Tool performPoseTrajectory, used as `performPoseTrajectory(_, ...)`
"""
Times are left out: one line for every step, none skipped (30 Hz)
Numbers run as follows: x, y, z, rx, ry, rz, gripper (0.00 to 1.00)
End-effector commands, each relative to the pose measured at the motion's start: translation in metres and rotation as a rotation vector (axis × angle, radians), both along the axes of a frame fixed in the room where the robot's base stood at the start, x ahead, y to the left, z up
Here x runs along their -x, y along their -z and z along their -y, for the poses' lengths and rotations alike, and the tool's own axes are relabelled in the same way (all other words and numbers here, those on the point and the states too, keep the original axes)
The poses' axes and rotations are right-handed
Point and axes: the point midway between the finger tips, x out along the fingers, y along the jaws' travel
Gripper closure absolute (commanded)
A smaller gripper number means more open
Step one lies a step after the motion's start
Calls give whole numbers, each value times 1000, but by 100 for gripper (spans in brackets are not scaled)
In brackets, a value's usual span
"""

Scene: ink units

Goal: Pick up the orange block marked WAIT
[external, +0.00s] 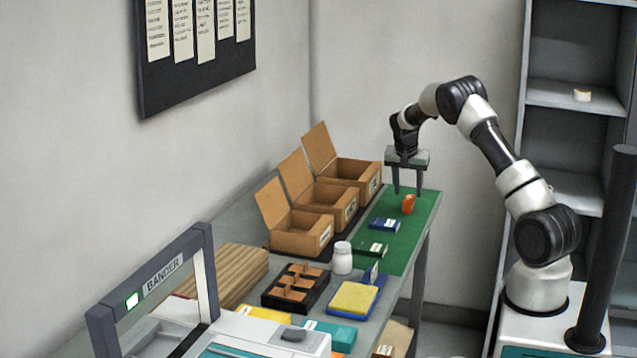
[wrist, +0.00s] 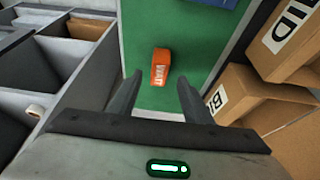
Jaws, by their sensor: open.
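The orange block (external: 408,204) stands on the green mat (external: 425,215) near the far end of the table. In the wrist view the orange block (wrist: 161,67) shows white lettering that reads like WAIT, and it lies ahead of the fingers, roughly centred between them. My gripper (external: 408,192) is above the mat at the block, with its two fingers pointing down. I cannot tell the exact height gap to the block.
Open cardboard boxes (external: 330,196) line the mat's left side. A blue block (external: 384,225) and a dark green block (external: 370,250) lie nearer on the mat. A white bottle (external: 342,258), a black divided tray (external: 270,296) and a yellow pad (external: 354,298) stand nearer. Grey shelving (external: 560,95) is at right.

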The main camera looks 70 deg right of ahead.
Motion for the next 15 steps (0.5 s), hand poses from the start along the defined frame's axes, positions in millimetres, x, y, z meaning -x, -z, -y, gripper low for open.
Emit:
performPoseTrajectory(0,4,1,-1,0,-1,55)
performPoseTrajectory(1,7,1,-1,0,-1,55)
performPoseTrajectory(1,12,2,-1,0,-1,55)
performPoseTrajectory(1,16,3,-1,0,-1,55)
performPoseTrajectory(2,20,4,-2,1,-2,55)
performPoseTrajectory(2,27,6,-3,1,-3,55)
performPoseTrajectory(3,32,7,-2,1,-3,55)
performPoseTrajectory(2,36,10,-1,2,-1,55)
performPoseTrajectory(2,41,12,-1,2,-1,55)
performPoseTrajectory(2,44,13,-1,0,-1,55)
performPoseTrajectory(1,46,14,0,0,0,55)
performPoseTrajectory(1,47,15,0,0,1,55)
performPoseTrajectory(1,48,15,1,0,1,55)
performPoseTrajectory(1,48,15,1,0,1,55)
performPoseTrajectory(1,47,15,1,0,1,55)
